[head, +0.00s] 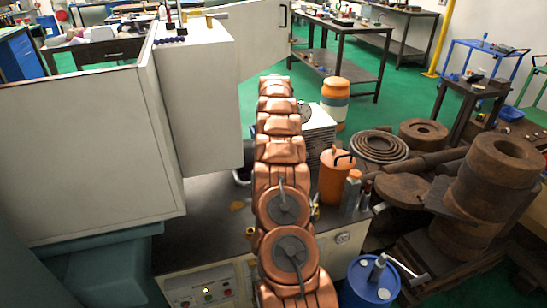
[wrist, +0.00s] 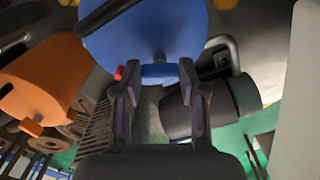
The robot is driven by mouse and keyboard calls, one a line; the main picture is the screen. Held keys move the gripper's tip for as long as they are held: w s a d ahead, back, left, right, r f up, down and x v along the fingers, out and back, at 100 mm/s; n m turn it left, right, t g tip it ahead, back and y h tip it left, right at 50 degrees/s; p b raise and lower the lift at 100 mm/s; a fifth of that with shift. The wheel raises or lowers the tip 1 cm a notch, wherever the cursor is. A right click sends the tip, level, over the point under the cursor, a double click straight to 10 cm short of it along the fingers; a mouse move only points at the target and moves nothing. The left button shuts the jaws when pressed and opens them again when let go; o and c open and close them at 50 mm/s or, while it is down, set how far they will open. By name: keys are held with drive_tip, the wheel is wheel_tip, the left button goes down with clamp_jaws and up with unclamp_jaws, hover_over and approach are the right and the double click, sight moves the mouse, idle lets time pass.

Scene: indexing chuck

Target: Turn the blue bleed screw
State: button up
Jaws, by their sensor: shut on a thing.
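The blue bleed screw (wrist: 159,71) shows in the wrist view as a small blue block below a large blue rounded body (wrist: 145,32). My gripper (wrist: 159,78) has one finger on each side of the blue block and is shut on it. A small red piece (wrist: 118,73) lies just left of the left fingertip. In the head view my copper-coloured arm reaches away, and its end, my gripper and the screw cannot be made out.
In the wrist view a dark cylinder (wrist: 212,107) is close right of my gripper, and an orange body (wrist: 42,80) is at left. In the head view a white cabinet (head: 195,95) stands left of my arm. An orange can (head: 337,180) and rusty rings (head: 495,180) are right.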

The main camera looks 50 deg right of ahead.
drive_tip(key=o, duration=1.1)
drive_tip(key=shift+o, duration=0.2)
drive_tip(key=shift+d+r, duration=0.1)
drive_tip(key=shift+r, duration=3.6)
drive_tip(key=shift+s, duration=0.1)
